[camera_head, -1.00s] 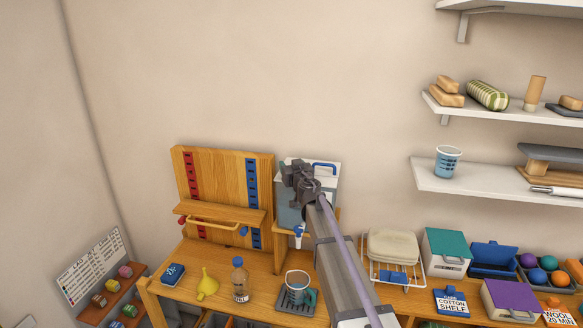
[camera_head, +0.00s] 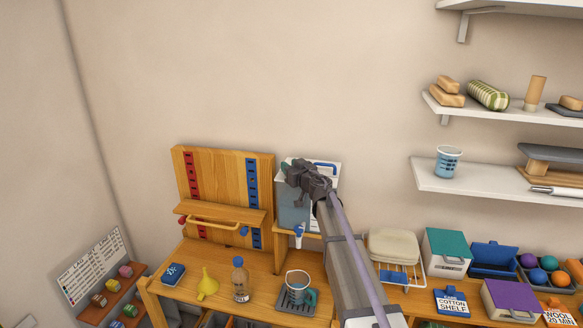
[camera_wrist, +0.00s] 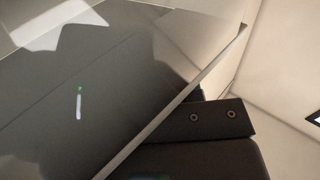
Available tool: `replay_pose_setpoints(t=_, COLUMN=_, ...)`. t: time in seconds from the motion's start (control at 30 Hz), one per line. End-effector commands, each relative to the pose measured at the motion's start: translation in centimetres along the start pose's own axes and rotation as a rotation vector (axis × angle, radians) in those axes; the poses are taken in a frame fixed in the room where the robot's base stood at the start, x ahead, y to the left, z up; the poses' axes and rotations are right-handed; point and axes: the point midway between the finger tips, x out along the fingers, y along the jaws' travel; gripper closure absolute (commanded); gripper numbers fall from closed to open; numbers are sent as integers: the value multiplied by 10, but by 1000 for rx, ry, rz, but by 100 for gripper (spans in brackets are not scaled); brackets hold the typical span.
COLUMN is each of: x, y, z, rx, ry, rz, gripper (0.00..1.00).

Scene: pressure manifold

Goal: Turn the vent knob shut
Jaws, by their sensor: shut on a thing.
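My gripper (camera_head: 294,172) is at the upper left of a grey-blue tank (camera_head: 291,216) with a white back panel, right of the wooden board. Its jaws are shut at the tank's top. The vent knob is hidden by the jaws there, and its turn angle cannot be read. In the wrist view, a dark grey surface (camera_wrist: 120,90) with a pale edge fills most of the picture, and the fingertips cannot be made out. A blue-and-white tap (camera_head: 298,232) is low on the tank's front.
A measuring jug (camera_head: 297,283) stands on a dark tray below the tap. A rack with folded cloth (camera_head: 394,246) is right of my arm. The wall above is clear.

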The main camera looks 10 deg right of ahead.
Motion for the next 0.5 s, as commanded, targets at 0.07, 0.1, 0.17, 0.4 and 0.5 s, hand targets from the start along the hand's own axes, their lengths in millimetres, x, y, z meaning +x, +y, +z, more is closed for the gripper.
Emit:
replay_pose_setpoints(t=0.07, x=0, y=0, z=0, rx=0, ry=0, rz=-25, gripper=90)
replay_pose_setpoints(t=0.1, x=0, y=0, z=0, rx=0, ry=0, rz=-29, gripper=90)
replay_pose_setpoints(t=0.17, x=0, y=-1, z=0, rx=0, ry=0, rz=-29, gripper=90)
replay_pose_setpoints(t=0.4, x=0, y=0, z=0, rx=0, ry=0, rz=-27, gripper=58)
replay_pose_setpoints(t=0.5, x=0, y=0, z=0, rx=0, ry=0, rz=-27, gripper=48)
